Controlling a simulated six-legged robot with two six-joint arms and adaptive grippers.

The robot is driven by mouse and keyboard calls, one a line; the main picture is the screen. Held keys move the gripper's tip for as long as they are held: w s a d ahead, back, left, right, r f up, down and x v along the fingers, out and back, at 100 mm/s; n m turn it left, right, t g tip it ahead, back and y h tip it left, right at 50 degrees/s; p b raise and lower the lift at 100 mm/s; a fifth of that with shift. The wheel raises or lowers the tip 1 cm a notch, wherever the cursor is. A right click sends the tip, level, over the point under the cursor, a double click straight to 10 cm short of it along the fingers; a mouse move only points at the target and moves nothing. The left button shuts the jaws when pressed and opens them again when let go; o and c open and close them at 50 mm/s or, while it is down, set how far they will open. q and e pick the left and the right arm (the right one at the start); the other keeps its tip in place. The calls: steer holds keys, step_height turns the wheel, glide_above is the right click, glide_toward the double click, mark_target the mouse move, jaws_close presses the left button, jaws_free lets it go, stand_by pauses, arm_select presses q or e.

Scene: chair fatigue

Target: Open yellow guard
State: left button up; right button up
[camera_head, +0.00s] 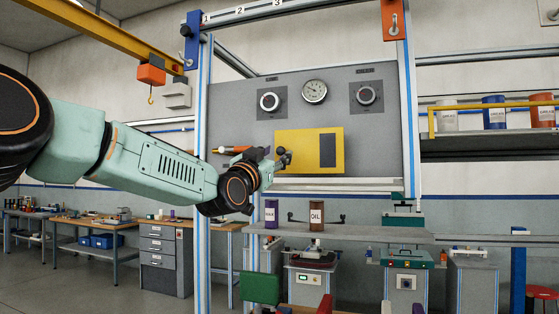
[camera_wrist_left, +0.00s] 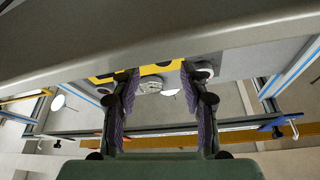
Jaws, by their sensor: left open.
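The yellow guard (camera_head: 304,164) is a flat yellow plate with a dark window on the grey panel, below two dials and a gauge. It looks closed against the panel. My left gripper (camera_head: 283,157) is in front of the guard's left part and hides some of it. In the left wrist view the gripper (camera_wrist_left: 160,74) has its two purple-padded fingers spread with nothing between them. A strip of the yellow guard (camera_wrist_left: 155,69) shows past the fingertips. I cannot tell whether the fingers touch it. My right gripper is not in view.
The grey panel (camera_head: 235,105) hangs in an upright frame. An orange handle-like part (camera_head: 234,149) lies behind my left wrist. A ledge (camera_head: 345,184) runs below the guard. The OIL can (camera_head: 316,216) and a purple can (camera_head: 271,213) stand on a shelf below.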

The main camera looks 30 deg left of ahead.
mark_target(279, 151)
arm_select(q)
steer(key=shift+p+x, duration=0.4)
steer(key=shift+x, duration=0.75)
steer(key=shift+w+a, duration=0.4)
steer(key=shift+d+r, duration=0.15)
steer(key=shift+d, duration=0.2)
steer(key=shift+c, duration=0.3)
steer(key=shift+a, duration=0.3)
steer(key=c, duration=0.5)
jaws_close()
steer(key=shift+d, duration=0.1)
